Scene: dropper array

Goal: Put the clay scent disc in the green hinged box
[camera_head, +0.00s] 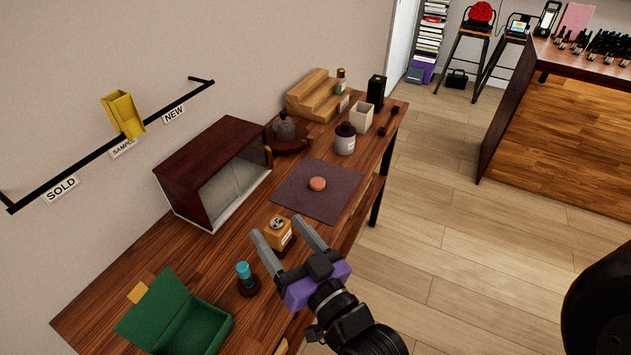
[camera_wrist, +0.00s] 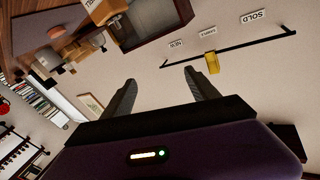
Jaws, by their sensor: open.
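The clay scent disc (camera_head: 317,183) is a small round orange-brown piece lying on a dark purple-grey mat (camera_head: 337,206) on the wooden table. The green hinged box (camera_head: 205,326) stands open at the near left end of the table, its lid tilted back toward the wall and its inside looking empty. My gripper (camera_head: 287,232) is open and empty above the table's front side, between the box and the mat and apart from both. Its two fingers also show in the wrist view (camera_wrist: 159,85), pointing toward the wall.
A dark red cabinet with a glass front (camera_head: 213,168) stands behind the mat. A white jar (camera_head: 345,140) and a stepped wooden stand (camera_head: 315,96) are farther back.

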